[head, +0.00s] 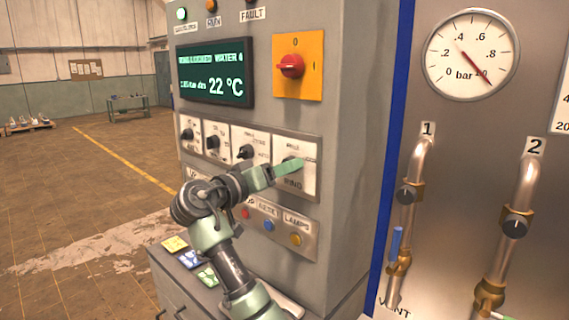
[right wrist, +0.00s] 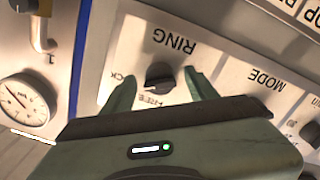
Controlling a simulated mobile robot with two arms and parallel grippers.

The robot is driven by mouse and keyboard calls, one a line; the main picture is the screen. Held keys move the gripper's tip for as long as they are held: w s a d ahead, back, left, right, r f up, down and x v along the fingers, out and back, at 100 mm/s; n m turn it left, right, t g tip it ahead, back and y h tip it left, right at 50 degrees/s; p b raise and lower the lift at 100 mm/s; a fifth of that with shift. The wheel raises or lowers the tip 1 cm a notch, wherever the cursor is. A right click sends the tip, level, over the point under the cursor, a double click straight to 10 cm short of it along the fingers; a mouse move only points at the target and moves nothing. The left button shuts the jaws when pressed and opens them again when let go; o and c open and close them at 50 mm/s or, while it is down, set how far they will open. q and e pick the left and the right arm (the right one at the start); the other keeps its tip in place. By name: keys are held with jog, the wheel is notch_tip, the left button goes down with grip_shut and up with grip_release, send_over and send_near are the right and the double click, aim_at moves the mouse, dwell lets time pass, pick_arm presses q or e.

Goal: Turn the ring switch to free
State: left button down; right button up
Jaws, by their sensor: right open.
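The ring switch (right wrist: 159,76) is a small black knob on a white plate marked RING, which looks upside down in the right wrist view. Lettering for its positions sits beside and below the knob there; which one it points to is hard to tell. My right gripper (right wrist: 159,84) is open, with one green finger on each side of the knob; contact cannot be made out. In the head view my right gripper (head: 290,169) is at the rightmost plate of the switch row and largely hides the knob. My left gripper is not in view.
Other black knobs (head: 246,152) sit left of the ring plate. Coloured buttons (head: 268,225) lie below it, a red rotary switch (head: 291,66) and a green display (head: 215,74) above. Pipes with valves (head: 406,193) and a gauge (head: 470,54) stand to the right.

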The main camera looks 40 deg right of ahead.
jog(key=shift+d, duration=0.2)
jog(key=c, duration=0.3)
grip_shut()
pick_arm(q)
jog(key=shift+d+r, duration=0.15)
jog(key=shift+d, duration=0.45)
